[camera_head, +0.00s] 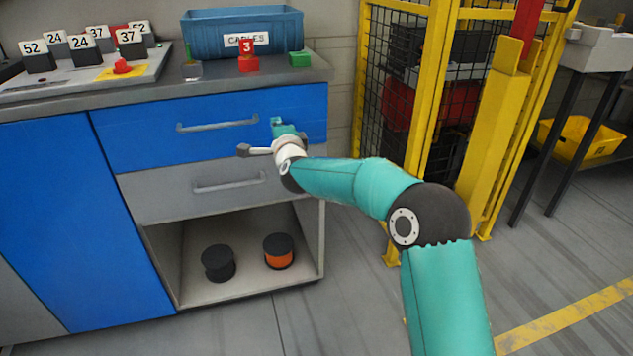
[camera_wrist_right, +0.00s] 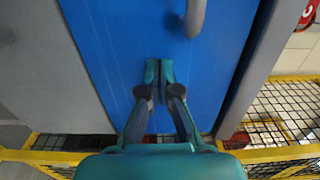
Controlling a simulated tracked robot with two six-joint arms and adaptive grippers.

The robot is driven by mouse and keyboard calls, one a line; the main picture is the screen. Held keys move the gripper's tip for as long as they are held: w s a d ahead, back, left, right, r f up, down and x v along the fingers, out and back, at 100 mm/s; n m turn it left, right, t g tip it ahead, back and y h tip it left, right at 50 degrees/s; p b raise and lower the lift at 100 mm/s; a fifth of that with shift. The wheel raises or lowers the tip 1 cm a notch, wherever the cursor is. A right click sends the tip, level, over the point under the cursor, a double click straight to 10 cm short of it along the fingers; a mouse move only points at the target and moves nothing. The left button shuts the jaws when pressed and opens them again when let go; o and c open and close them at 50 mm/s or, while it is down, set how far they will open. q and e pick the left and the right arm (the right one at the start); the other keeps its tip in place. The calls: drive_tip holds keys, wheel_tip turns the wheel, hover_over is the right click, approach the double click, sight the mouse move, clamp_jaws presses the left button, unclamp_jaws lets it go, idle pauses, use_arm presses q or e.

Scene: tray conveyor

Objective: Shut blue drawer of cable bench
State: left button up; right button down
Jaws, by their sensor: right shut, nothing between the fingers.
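The cable bench (camera_head: 210,85) stands at the left in the head view. Its blue drawer (camera_head: 150,140) is the upper one, with a grey bar handle (camera_head: 217,125). Its front lies close under the worktop edge, and I see no clear gap there. My right gripper (camera_head: 277,126) is shut and empty at the right part of the drawer front, right of the handle. In the right wrist view, its closed fingertips (camera_wrist_right: 159,66) point at the blue front (camera_wrist_right: 125,45), touching it or very near. The handle (camera_wrist_right: 194,15) shows above them. My left gripper is out of view.
A grey drawer (camera_head: 150,193) sits below, over an open shelf with two spools (camera_head: 218,263) (camera_head: 279,251). A blue bin (camera_head: 205,38), a red block (camera_head: 248,64) and a green block (camera_head: 299,59) stand on top. A yellow mesh guard (camera_head: 415,95) stands to the right.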

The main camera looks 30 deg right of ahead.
drive_tip(key=b+v, duration=0.2)
drive_tip(key=v, duration=1.2)
drive_tip(key=s+a+f+n+g+y, duration=0.1)
drive_tip(key=s+a+f+n+g, duration=0.1)
drive_tip(key=f, duration=0.9)
drive_tip(key=s+a+f+n+g+y, duration=0.1)
drive_tip(key=s+f+g+y, duration=0.15)
drive_tip(key=f, duration=0.95)
drive_tip(key=s+a+f+n+g+y, duration=0.1)
drive_tip(key=s+a+f+n+g, duration=0.15)
drive_tip(key=f, duration=0.85)
drive_tip(key=s+a+f+n+g+y, duration=0.2)
drive_tip(key=s+a+f+n+g, duration=0.25)
drive_tip(key=s+f, duration=0.45)
drive_tip(key=s+a+f+n+g+y, duration=0.1)
drive_tip(key=s+a+f+n+g, duration=0.35)
drive_tip(key=s, duration=0.65)
drive_tip(key=s+a+f+n+y, duration=0.2)
drive_tip(key=s+a+n, duration=0.15)
drive_tip(key=s, duration=0.35)
wheel_tip(320, 180, up, 36)
drive_tip(key=n+p, duration=0.1)
drive_tip(key=p, duration=3.5)
drive_tip(key=shift+d+g+p, duration=0.35)
drive_tip(key=shift+g, duration=0.05)
